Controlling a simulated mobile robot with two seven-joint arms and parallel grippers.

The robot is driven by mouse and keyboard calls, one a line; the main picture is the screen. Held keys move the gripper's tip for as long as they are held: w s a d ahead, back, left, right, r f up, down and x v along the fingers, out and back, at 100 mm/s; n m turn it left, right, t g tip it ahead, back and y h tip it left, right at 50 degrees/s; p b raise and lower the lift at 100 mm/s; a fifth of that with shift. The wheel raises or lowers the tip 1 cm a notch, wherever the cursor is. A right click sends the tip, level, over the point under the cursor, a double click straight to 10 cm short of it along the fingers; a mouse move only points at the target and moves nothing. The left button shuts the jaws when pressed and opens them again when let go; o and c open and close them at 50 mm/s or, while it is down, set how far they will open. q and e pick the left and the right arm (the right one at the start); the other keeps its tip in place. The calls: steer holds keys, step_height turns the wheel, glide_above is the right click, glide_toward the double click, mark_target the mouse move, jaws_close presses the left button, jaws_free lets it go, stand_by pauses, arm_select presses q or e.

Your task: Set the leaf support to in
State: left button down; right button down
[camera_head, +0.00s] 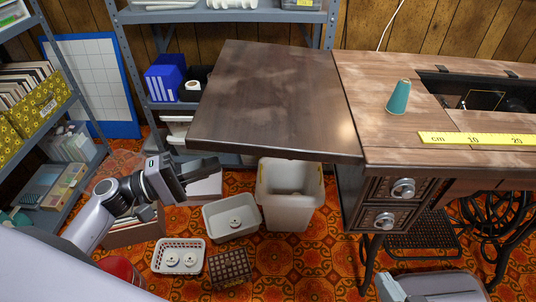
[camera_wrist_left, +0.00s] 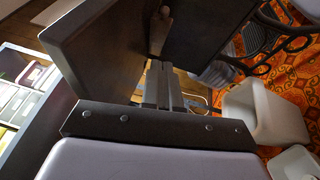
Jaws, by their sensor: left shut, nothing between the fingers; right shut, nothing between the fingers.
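The dark wooden leaf (camera_head: 275,95) extends level from the left side of the sewing table (camera_head: 385,135) in the head view. My left gripper (camera_head: 212,168) is shut and empty, just below the leaf's front left edge. In the left wrist view its closed fingers (camera_wrist_left: 165,88) point along the leaf's underside (camera_wrist_left: 95,45) toward the table's dark side (camera_wrist_left: 210,30). A small brownish piece (camera_wrist_left: 158,32) shows between leaf and table side; I cannot tell whether it is the leaf support. The support is hidden under the leaf in the head view.
A white bin (camera_head: 288,205) stands under the leaf, beside a grey tub (camera_head: 231,216) and baskets on the patterned floor. Metal shelving stands behind and at the left.

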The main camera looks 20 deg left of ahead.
arm_select(q)
steer(key=s+d+x, duration=0.1)
steer(key=s+x, duration=0.1)
steer(key=x, duration=1)
steer(key=shift+s+d, duration=0.2)
steer(key=shift+d, duration=0.2)
arm_select(e)
steer(key=shift+d+r, duration=0.1)
arm_select(q)
steer(key=shift+r, duration=0.1)
